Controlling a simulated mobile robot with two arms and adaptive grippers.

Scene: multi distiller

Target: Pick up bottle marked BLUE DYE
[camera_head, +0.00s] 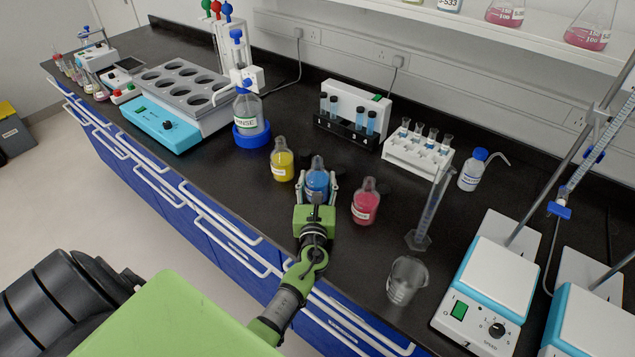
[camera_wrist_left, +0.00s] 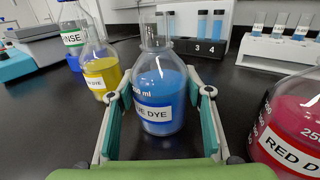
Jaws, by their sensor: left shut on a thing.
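The bottle marked BLUE DYE (camera_head: 317,181) is a clear flask of blue liquid, upright on the black bench between the yellow and red bottles. In the left wrist view the blue bottle (camera_wrist_left: 159,95) stands between the two fingers, its label partly readable as "E DYE". My left gripper (camera_head: 317,192) is shut on the bottle, with a finger on each side of it. The fingers also show in the left wrist view (camera_wrist_left: 160,125). The bottle appears to rest on the bench. My right gripper is not in view.
A yellow dye bottle (camera_head: 282,164) stands close on the left and a red dye bottle (camera_head: 366,203) close on the right. Behind are a black tube rack (camera_head: 346,132) and a white tube rack (camera_head: 416,158). A beaker (camera_head: 406,280) and a graduated cylinder (camera_head: 428,212) stand right.

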